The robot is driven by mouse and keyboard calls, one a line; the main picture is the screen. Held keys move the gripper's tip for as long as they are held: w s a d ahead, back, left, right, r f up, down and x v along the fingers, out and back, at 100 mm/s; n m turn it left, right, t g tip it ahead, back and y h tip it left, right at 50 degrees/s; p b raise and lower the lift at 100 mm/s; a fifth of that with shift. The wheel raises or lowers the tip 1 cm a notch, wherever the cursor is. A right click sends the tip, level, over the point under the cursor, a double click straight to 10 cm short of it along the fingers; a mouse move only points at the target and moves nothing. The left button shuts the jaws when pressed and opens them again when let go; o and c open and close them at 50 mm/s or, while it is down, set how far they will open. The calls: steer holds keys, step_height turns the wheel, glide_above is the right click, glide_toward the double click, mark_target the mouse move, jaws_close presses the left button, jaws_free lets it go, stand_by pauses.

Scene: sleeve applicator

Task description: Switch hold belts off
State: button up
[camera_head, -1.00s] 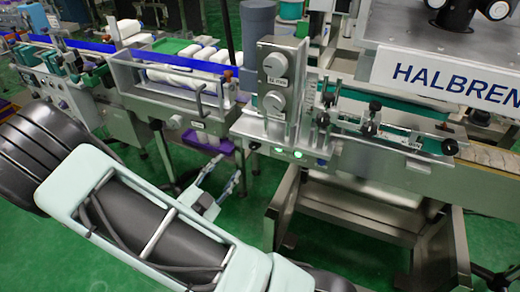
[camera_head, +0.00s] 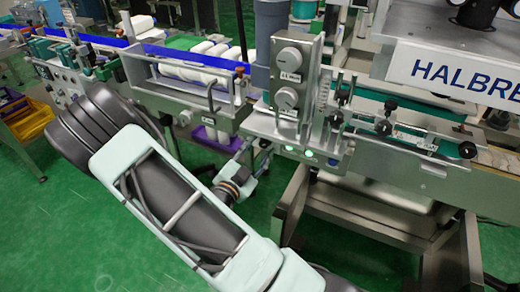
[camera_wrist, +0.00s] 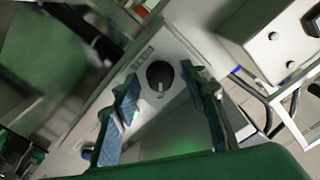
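A black rotary knob (camera_wrist: 160,76) with a pale pointer mark sits on a grey panel in the wrist view. A small label (camera_wrist: 143,56) beside it is too blurred to read. My gripper (camera_wrist: 160,88) is open, its two fingers on either side of the knob in the picture; contact cannot be told. The knob cannot be made out there.
Above the panel stands a grey box with two large round dials, upper (camera_head: 289,59) and lower (camera_head: 287,97). A guarded conveyor (camera_head: 190,95) with white bottles lies to the left. A rail with black clamp knobs (camera_head: 385,127) runs right. Green floor is open in front.

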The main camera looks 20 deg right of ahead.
steer(key=shift+c, duration=0.5)
jaws_close()
steer(key=n+p, duration=0.1)
steer(key=n, duration=0.3)
steer(key=shift+n+p, duration=0.3)
steer(key=shift+n, duration=0.1)
steer(key=n+p, duration=0.1)
steer(key=n, duration=0.3)
steer(key=shift+n+p, duration=0.3)
steer(key=n+p, duration=0.1)
steer(key=n, duration=0.3)
steer(key=shift+s+d+r+n+p, duration=0.1)
steer(key=shift+n+p, duration=0.75)
steer(key=shift+n, duration=1.35)
